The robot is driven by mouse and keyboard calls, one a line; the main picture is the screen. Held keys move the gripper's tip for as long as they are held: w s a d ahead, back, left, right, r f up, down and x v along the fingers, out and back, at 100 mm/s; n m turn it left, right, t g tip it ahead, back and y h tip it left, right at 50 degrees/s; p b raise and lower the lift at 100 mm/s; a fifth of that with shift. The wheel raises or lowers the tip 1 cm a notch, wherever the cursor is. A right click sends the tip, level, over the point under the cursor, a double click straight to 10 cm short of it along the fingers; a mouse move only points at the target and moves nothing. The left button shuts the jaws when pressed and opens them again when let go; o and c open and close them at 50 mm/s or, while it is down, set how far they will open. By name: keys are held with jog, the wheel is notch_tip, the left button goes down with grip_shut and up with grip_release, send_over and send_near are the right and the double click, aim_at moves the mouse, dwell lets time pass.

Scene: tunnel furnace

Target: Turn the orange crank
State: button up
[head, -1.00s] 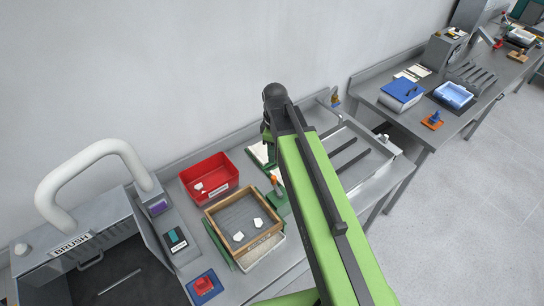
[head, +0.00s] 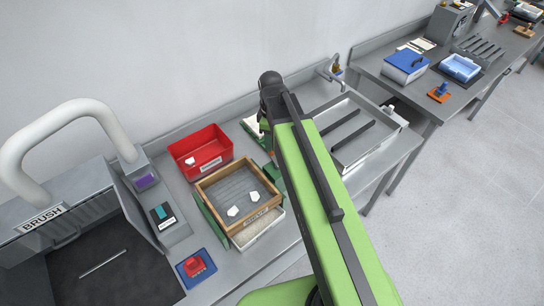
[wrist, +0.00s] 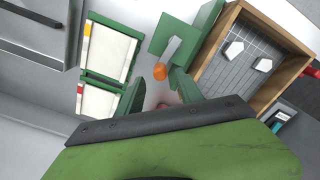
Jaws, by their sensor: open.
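The orange crank knob (wrist: 160,71) shows in the wrist view beside a green bracket (wrist: 168,40), just beyond my fingertips. My gripper (wrist: 159,92) is open, with one green finger on each side below the knob in the wrist view. I see nothing held between the fingers. Whether a finger touches the knob I cannot tell.
The wooden sieve box (head: 207,195) holds two white pieces. A red bin (head: 197,141) stands behind it. Green-framed white panels (wrist: 104,56) lie left of the knob in the wrist view. A grey sink tray (head: 370,157) is to the right, the brush box (head: 60,222) to the left.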

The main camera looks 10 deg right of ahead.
notch_tip(320, 180, down, 5)
jog(key=b, duration=0.3)
jog(key=shift+r, duration=0.3)
grip_shut()
